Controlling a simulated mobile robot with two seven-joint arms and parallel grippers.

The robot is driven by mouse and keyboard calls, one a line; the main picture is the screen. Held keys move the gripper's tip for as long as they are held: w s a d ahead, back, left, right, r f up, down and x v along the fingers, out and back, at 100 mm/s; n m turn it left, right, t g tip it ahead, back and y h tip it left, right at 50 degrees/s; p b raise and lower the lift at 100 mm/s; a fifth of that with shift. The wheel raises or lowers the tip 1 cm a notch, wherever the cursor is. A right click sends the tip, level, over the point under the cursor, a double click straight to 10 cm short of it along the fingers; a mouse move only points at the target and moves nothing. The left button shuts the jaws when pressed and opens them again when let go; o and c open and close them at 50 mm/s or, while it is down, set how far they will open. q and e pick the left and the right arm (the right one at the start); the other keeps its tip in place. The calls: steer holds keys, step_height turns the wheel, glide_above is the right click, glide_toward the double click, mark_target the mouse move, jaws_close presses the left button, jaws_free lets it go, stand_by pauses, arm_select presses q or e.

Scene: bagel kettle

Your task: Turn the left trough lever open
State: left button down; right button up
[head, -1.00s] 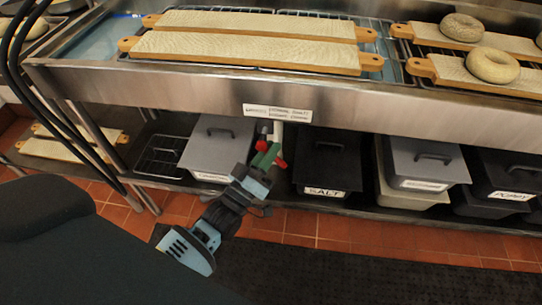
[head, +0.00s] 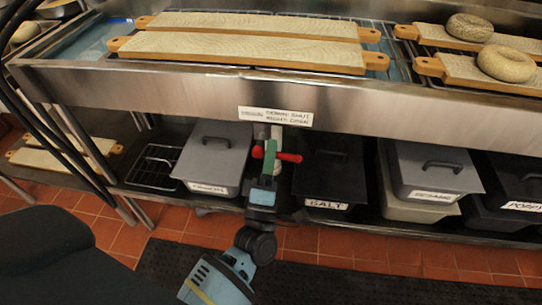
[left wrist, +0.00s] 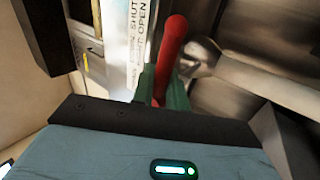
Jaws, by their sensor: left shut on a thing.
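The red trough lever (head: 289,157) sits under the front edge of the steel trough (head: 200,88), below a white label (head: 275,116). Red shows on both sides of my green fingers, and the longer red end points right, roughly level. My left gripper (head: 270,153) reaches up from below and is shut on the lever. In the left wrist view the red lever (left wrist: 172,48) stands out between the green fingertips (left wrist: 160,88). The fingers hide part of the lever and valve. My right gripper is not in view.
A grey lidded bin (head: 213,153) stands left of my gripper on the lower shelf, and a black SALT bin (head: 330,178) stands right of it. More bins stand farther right. Boards (head: 250,53) lie on the trough. Black hoses hang at the left. A dark mat lies on the floor.

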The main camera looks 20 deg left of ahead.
arm_select(q)
steer(key=shift+r+n+y, duration=0.1)
steer(key=shift+n+y, duration=0.5)
steer(key=shift+n, duration=0.3)
steer(key=c, duration=1.5)
jaws_free()
steer(key=shift+s+d+f, duration=0.1)
steer(key=shift+s+f, duration=0.1)
steer(key=shift+s, duration=0.05)
steer(key=v, duration=0.7)
steer(key=shift+s+b, duration=0.1)
steer(key=shift+b, duration=0.3)
